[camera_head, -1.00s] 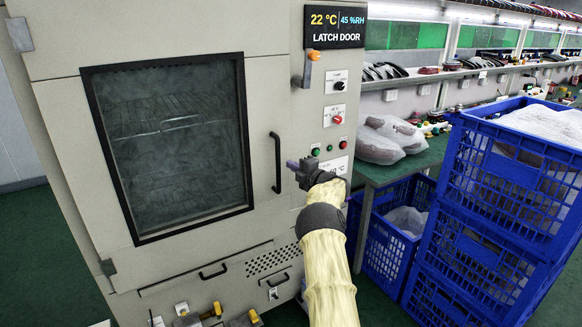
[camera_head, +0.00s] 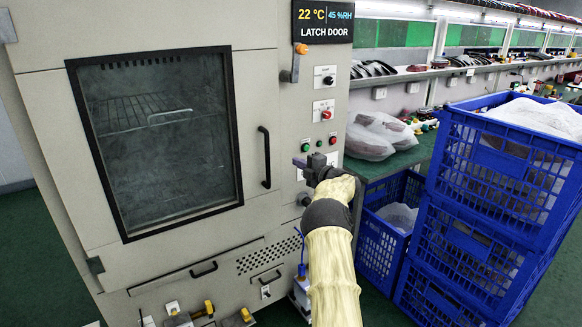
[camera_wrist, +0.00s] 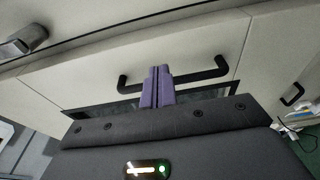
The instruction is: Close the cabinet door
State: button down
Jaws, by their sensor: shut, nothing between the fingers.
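The cabinet door (camera_head: 255,95) is a pale panel with a dark-framed window (camera_head: 160,140) and a black vertical handle (camera_head: 265,157). It looks flush or nearly flush with the cabinet front; a small gap cannot be ruled out. A latch lever with an orange knob (camera_head: 301,48) sits at the upper right of the door, knob up. My gripper (camera_head: 299,163) is right of the handle, in front of the control panel, apart from the handle in the picture. In the wrist view its purple fingers (camera_wrist: 157,86) are together and empty, overlapping the view of the handle (camera_wrist: 205,74).
A display (camera_head: 323,22) above the controls reads "LATCH DOOR". Stacked blue crates (camera_head: 470,225) stand to the right, near my arm. A green bench (camera_head: 410,160) with wrapped parts (camera_head: 375,137) lies behind. A lower drawer handle (camera_head: 204,270) is under the door.

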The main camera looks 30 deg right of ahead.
jog(key=d, duration=0.6)
jog(key=shift+s, duration=0.35)
